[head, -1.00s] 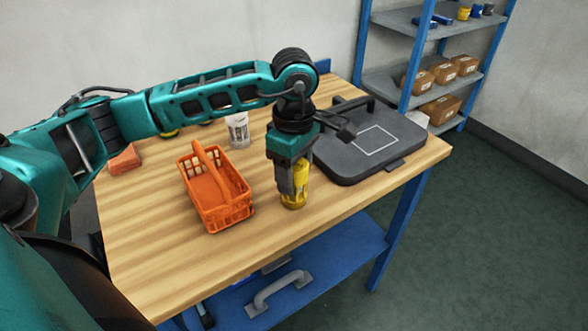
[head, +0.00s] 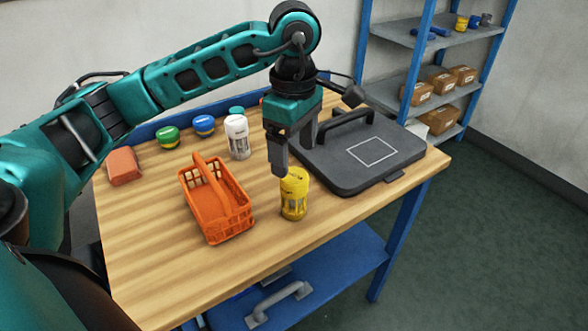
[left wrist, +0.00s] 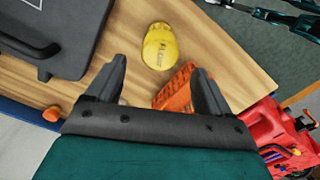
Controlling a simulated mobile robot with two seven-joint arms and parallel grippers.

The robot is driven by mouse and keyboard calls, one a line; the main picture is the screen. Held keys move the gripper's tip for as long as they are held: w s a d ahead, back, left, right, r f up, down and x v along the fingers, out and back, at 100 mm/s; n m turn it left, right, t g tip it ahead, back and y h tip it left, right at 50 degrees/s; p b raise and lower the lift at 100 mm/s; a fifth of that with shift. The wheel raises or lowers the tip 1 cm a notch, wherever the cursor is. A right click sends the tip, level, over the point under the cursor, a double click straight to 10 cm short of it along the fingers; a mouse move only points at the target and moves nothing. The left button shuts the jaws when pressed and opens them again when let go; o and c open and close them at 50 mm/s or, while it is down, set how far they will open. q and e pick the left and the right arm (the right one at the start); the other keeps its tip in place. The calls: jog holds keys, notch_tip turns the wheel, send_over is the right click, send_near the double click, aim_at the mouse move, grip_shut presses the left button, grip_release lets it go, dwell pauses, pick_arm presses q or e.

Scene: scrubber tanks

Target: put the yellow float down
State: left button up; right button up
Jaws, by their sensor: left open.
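The yellow float (head: 294,196) stands upright on the wooden table, right of the orange basket and near the table's front edge. My left gripper (head: 293,165) is above and slightly behind it, open and empty. In the left wrist view the yellow float (left wrist: 160,47) lies beyond the two spread fingertips (left wrist: 160,80), clear of both. My right gripper is not in view.
An orange basket (head: 216,207) stands left of the float. A dark grey case (head: 345,171) lies behind right. A white bottle (head: 238,137), green and blue jars and a reddish block (head: 124,167) stand at the back left. The table's front left is clear.

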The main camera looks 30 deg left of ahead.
pick_arm(q)
notch_tip(320, 180, up, 4)
dwell(0.7)
